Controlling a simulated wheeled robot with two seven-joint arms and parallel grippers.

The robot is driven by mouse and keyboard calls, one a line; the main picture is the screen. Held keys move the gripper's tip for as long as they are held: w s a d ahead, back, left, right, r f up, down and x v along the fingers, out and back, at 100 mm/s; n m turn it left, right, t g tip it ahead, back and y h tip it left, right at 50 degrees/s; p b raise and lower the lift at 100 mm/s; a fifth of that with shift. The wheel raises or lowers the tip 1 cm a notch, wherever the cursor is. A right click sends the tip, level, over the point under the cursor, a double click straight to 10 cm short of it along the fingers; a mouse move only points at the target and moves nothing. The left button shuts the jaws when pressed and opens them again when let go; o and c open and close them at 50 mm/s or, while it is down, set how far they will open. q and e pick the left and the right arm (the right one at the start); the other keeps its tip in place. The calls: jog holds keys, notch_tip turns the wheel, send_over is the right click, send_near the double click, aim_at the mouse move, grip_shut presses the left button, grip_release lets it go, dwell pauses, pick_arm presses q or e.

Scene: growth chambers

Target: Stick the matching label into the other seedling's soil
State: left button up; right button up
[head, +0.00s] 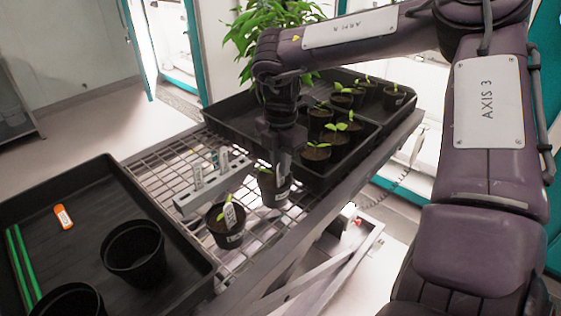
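A seedling pot (226,238) stands on the wire mesh bench with a white label (230,214) upright in its soil. A second black pot with a small seedling (273,193) is behind it to the right, below my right gripper (279,163). The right gripper points down at this pot's top, and its fingers partly hide the plant and soil. I cannot tell whether it is open or shut, or whether it touches the pot. A grey label rack (213,188) left of the pots holds several upright labels (211,168). My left gripper is out of view.
A black tray (190,231) at the left front holds empty pots (133,254), green stakes (22,264) and an orange-and-white item (63,216). Another black tray (226,112) with several potted seedlings (337,133) is behind. Open mesh (160,166) lies left of the rack.

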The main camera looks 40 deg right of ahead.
jog(key=shift+o, duration=1.2)
notch_tip(320, 180, up, 7)
jog(key=shift+f+b, duration=0.15)
jog(key=shift+b, duration=0.45)
jog(key=shift+r, duration=0.7)
notch_tip(320, 180, up, 8)
jog(key=p, duration=0.7)
jog(key=shift+f+p, duration=0.15)
jog(key=shift+p, duration=0.2)
